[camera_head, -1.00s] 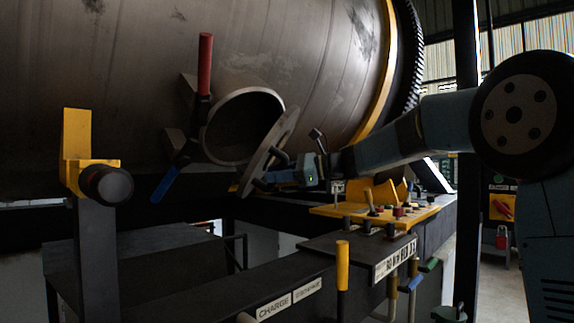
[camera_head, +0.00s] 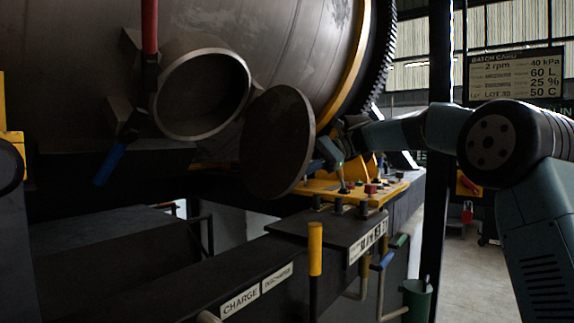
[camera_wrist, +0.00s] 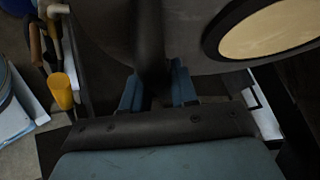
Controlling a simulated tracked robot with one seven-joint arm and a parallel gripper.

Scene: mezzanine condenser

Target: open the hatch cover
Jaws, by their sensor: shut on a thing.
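The round hatch cover (camera_head: 277,142) stands swung out to the right of the short round neck (camera_head: 204,95) on the large drum. The neck's dark opening faces out and is largely uncovered. My gripper (camera_head: 326,152) is behind the cover's right edge in the head view, with its fingers partly hidden. In the wrist view my gripper (camera_wrist: 157,90) is shut on a dark handle bar (camera_wrist: 149,40), one blue finger on each side. The grey cover surface (camera_wrist: 105,25) fills the top of that view. A red-handled lever and a blue handle (camera_head: 109,165) are at the neck's left.
A yellow control panel (camera_head: 350,190) with knobs lies close below my gripper. A yellow-handled lever (camera_head: 315,248) rises in front. A dark post (camera_head: 436,150) stands between the drum and my arm's shoulder. Open floor shows at the right.

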